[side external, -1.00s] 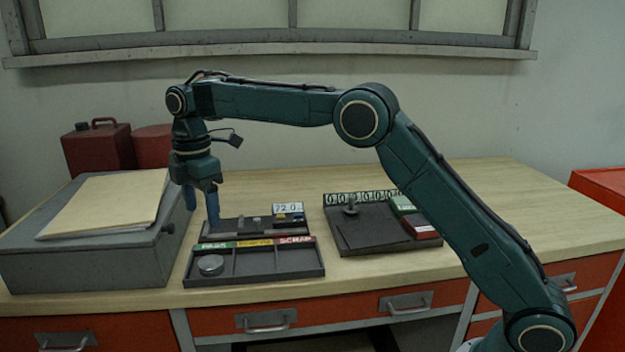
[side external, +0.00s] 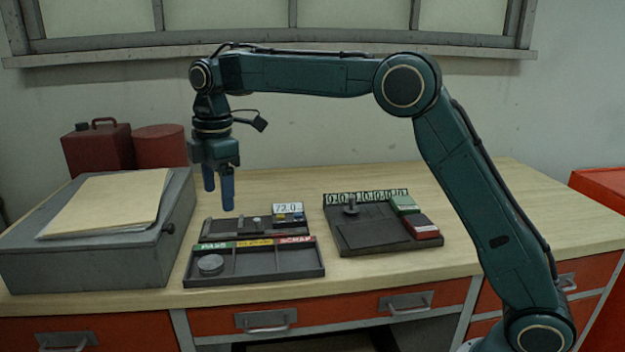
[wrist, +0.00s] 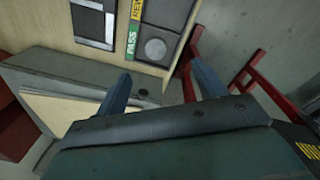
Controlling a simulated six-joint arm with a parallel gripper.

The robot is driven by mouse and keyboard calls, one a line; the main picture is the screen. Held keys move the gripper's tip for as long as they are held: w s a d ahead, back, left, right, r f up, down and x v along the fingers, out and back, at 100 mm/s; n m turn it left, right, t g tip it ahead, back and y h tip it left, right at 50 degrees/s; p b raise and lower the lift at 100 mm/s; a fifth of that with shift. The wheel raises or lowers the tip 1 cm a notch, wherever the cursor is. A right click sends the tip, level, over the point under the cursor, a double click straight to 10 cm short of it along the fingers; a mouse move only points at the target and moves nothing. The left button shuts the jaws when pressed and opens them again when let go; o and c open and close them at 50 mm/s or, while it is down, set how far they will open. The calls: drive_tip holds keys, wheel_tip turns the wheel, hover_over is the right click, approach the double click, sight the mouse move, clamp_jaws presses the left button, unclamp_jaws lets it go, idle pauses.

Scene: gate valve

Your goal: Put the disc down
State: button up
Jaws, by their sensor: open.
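The grey metal disc (side external: 210,265) lies flat in the left compartment of the dark sorting tray (side external: 255,283), below the green PASS label (side external: 215,246). It also shows in the wrist view (wrist: 155,49), inside the compartment next to the PASS label. My gripper (side external: 219,190) is open and empty, with its blue fingers pointing down. It hangs in the air above and behind the disc, apart from it. In the wrist view the two fingers (wrist: 163,88) are spread wide with nothing between them.
The tray's middle and right compartments look empty. Behind it is a dark gauge fixture with a 72.0 display (side external: 288,208). A second dark board with a counter (side external: 366,198) stands to the right. A grey box (side external: 95,255) with folders stands close on the left.

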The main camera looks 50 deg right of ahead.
drive_tip(key=s+d+r+m+t, duration=0.1)
drive_tip(key=s+d+r+m, duration=0.25)
drive_tip(key=s, duration=0.55)
drive_tip(key=s+d+r+m+t, duration=0.2)
drive_tip(key=s+d+r+m, duration=0.15)
drive_tip(key=s, duration=0.55)
drive_tip(key=s+d+f+m+t, duration=0.1)
drive_tip(key=s+f+m, duration=0.3)
drive_tip(key=s, duration=0.5)
drive_tip(key=s+d+f+m+t, duration=0.1)
drive_tip(key=s+d+f+m, duration=0.1)
drive_tip(key=s, duration=0.6)
drive_tip(key=shift+s+f+m, duration=0.35)
drive_tip(key=shift+f+m, duration=0.5)
drive_tip(key=shift+m, duration=0.15)
